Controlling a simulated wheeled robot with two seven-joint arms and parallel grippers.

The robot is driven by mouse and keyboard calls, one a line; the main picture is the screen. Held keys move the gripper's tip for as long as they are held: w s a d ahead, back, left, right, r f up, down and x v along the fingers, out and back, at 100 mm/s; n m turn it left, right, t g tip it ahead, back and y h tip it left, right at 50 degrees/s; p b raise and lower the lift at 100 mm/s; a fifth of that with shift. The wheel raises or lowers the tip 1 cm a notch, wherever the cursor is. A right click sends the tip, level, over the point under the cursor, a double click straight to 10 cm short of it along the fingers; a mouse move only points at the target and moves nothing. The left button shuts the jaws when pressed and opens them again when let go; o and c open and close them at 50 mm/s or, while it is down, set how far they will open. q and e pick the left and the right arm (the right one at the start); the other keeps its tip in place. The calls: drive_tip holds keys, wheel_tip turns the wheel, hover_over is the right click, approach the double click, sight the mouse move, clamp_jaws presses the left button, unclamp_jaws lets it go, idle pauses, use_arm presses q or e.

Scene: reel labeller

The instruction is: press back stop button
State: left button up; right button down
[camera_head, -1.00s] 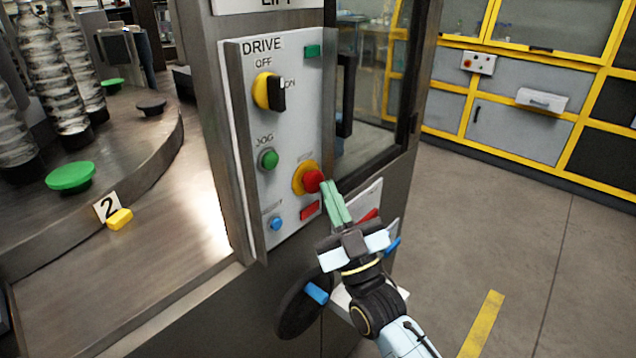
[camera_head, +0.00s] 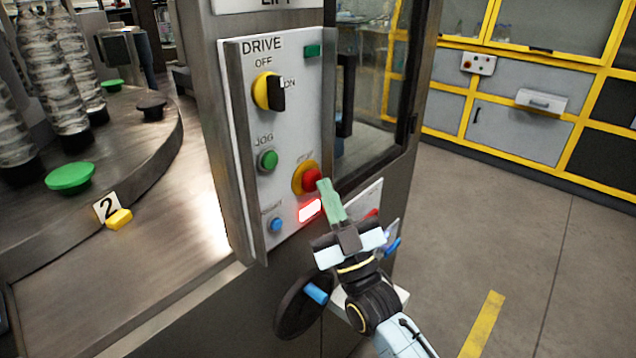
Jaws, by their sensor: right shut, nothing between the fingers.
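The red stop button (camera_head: 311,178) sits on a yellow collar on the grey drive panel (camera_head: 240,120), low on its right side. My right gripper (camera_head: 324,186) has its green fingers shut and empty. Its fingertips are at the right edge of the red button and appear to touch it. A rectangular red lamp (camera_head: 309,211) below the button is lit bright. My left gripper is out of view.
The panel also holds a yellow and black rotary switch (camera_head: 268,91), a green jog button (camera_head: 267,160) and a small blue button (camera_head: 276,225). A black handwheel (camera_head: 300,308) with a blue handle is below. A glass door with a black handle (camera_head: 346,95) is to the right.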

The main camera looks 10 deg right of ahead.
drive_tip(key=shift+s, duration=0.1)
drive_tip(key=shift+s+d+p, duration=0.4)
drive_tip(key=shift+s+d, duration=0.1)
drive_tip(key=shift+s, duration=0.1)
drive_tip(key=s+d+p, duration=0.1)
drive_tip(key=s, duration=0.1)
drive_tip(key=s+d+p, duration=0.1)
drive_tip(key=s+d, duration=0.1)
idle(0.3)
idle(0.5)
